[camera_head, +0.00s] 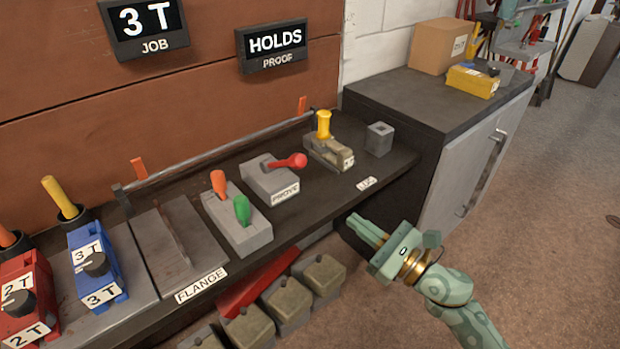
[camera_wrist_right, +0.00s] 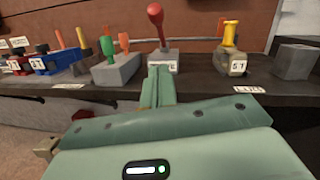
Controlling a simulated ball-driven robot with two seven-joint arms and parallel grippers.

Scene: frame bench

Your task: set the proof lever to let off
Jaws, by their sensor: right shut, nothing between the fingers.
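The proof lever (camera_head: 290,161) has a red knob and sits on a grey block (camera_head: 266,182) labelled PROVE. In the head view the lever leans to the right. In the right wrist view the red lever (camera_wrist_right: 157,22) rises straight ahead, beyond my fingers. My right gripper (camera_head: 366,230) is in front of the bench edge, to the right of and nearer than the lever, apart from it. Its fingers (camera_wrist_right: 158,84) are shut and empty. My left gripper is not in view.
A block with orange and green levers (camera_head: 238,222) stands left of the proof block. A yellow-handled tool (camera_head: 326,150) stands right of it. A wall sign reads HOLDS (camera_head: 274,43), above PROOF; another reads 3 T (camera_head: 145,22). Red and blue jacks stand far left.

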